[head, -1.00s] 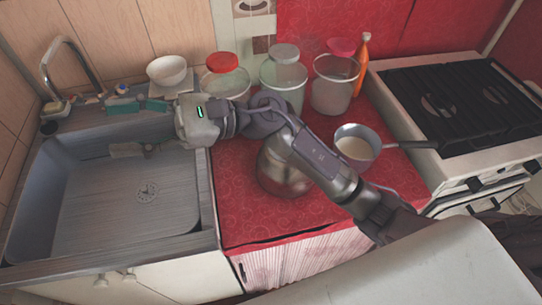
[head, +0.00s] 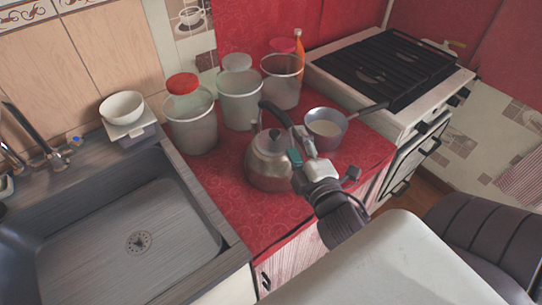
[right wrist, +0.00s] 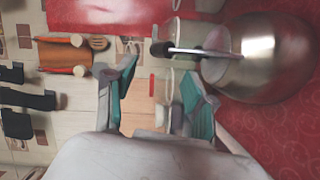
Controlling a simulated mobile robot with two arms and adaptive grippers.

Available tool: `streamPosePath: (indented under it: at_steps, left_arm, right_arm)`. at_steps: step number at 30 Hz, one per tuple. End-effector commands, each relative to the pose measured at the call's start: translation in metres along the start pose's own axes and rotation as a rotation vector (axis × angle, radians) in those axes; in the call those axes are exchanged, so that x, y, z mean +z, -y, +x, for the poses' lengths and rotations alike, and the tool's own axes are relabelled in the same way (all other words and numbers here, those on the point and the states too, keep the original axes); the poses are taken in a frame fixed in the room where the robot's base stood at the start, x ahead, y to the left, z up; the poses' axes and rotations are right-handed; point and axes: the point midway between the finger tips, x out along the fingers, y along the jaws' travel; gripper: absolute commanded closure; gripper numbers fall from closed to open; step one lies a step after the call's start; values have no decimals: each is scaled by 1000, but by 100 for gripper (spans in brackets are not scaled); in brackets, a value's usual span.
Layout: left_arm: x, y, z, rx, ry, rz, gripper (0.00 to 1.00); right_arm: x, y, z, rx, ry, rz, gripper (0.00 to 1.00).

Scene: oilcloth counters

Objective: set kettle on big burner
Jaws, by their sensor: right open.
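The steel kettle (head: 268,165), with a dark arched handle, stands upright on the red counter, left of the saucepan. The stove (head: 322,62) is at the back right; its black grate (head: 385,60) is empty. Round burners show faintly beneath the grate, and I cannot tell their sizes clearly. My right gripper (head: 298,148) is at the kettle's right side, near the handle. In the right wrist view its teal-padded fingers (right wrist: 164,92) are spread with nothing held between them. The kettle's round body (right wrist: 270,65) is beyond the right finger. My left gripper is out of view.
A saucepan (head: 326,128) with pale contents stands close right of the kettle, its handle pointing toward the stove. Several tall containers and an orange bottle (head: 299,48) stand behind. The sink (head: 120,225) is at left.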

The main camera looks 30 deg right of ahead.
Motion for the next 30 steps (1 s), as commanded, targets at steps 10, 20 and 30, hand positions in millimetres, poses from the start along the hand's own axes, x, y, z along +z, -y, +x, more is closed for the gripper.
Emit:
streamPosePath:
  at_steps: [10,20,30]
  left_arm:
    - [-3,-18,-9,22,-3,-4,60]
    - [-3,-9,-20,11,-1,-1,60]
    - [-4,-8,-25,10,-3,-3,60]
  right_arm:
    - [-2,-2,63,3,-3,-4,45]
    - [-8,-7,95,4,-3,-3,45]
    - [-9,-4,124,2,-4,-5,45]
